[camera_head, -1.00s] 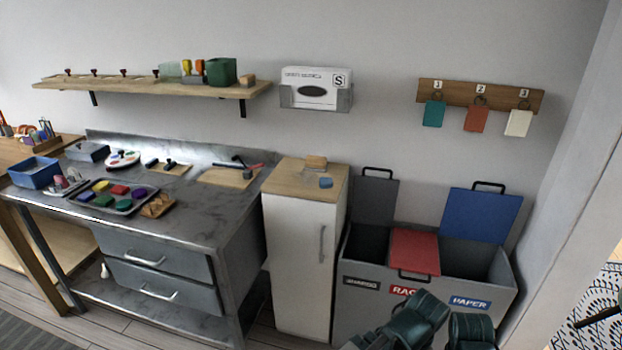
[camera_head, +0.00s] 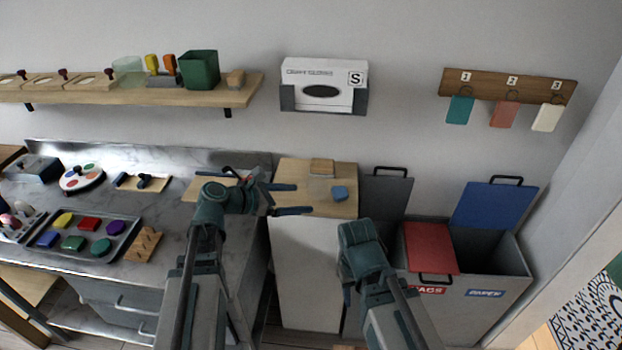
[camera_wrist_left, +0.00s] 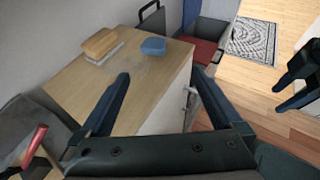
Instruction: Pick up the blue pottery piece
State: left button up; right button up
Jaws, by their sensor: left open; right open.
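My right gripper (camera_wrist_left: 280,97) shows at the right edge of the left wrist view, open and empty, away from the cabinet top.
A tan block (camera_head: 321,168) lies behind the blue piece on the cabinet top (camera_head: 300,172). Bins with a red lid (camera_head: 430,247) and a raised blue lid (camera_head: 494,205) stand to the right. A white box (camera_head: 323,75) hangs above.

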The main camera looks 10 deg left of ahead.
pick_arm(q)
jog(key=a, duration=0.1)
jog(key=b, duration=0.3)
send_near(333, 193)
jog(key=shift+w+d+f+n, duration=0.15)
jog(key=shift+w+d+f, duration=0.15)
jog(key=shift+d, duration=0.3)
jog(key=shift+w+d+f+n, duration=0.15)
jog(key=shift+w+d+f, duration=0.2)
jog(key=shift+d, duration=0.25)
jog(key=shift+w+d+f, duration=0.1)
jog(key=shift+w+d, duration=0.1)
jog(key=shift+d, duration=0.25)
jog(key=b+x, duration=0.2)
jog(key=x, duration=0.3)
jog(key=shift+w+f, duration=0.1)
jog(key=shift+w, duration=0.2)
jog(key=c, duration=1.4)
